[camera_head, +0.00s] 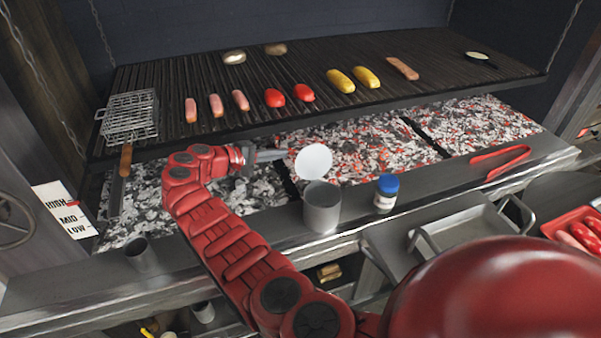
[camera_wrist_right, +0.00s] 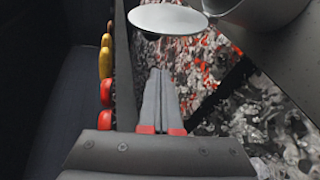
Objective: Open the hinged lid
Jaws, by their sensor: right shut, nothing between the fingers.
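A grey metal canister (camera_head: 322,210) stands upright on the steel ledge in the head view. Its round pale lid (camera_head: 313,160) stands raised and tilted at the canister's far rim, its face toward the head camera. In the right wrist view the lid (camera_wrist_right: 168,19) shows as a flat disc beside part of the canister (camera_wrist_right: 268,12). My right gripper (camera_head: 284,154) is shut and empty, just left of the lid over the coals. Its fingertips (camera_wrist_right: 160,73) point toward the lid in the wrist view, with a visible gap. My left gripper is not in view.
A blue-capped jar (camera_head: 386,192) stands right of the canister. Red tongs (camera_head: 501,161) lie on the ledge farther right. Glowing coals (camera_head: 365,150) lie below the grill grate (camera_head: 320,75), which holds sausages and vegetables. A wire basket (camera_head: 130,115) sits at left.

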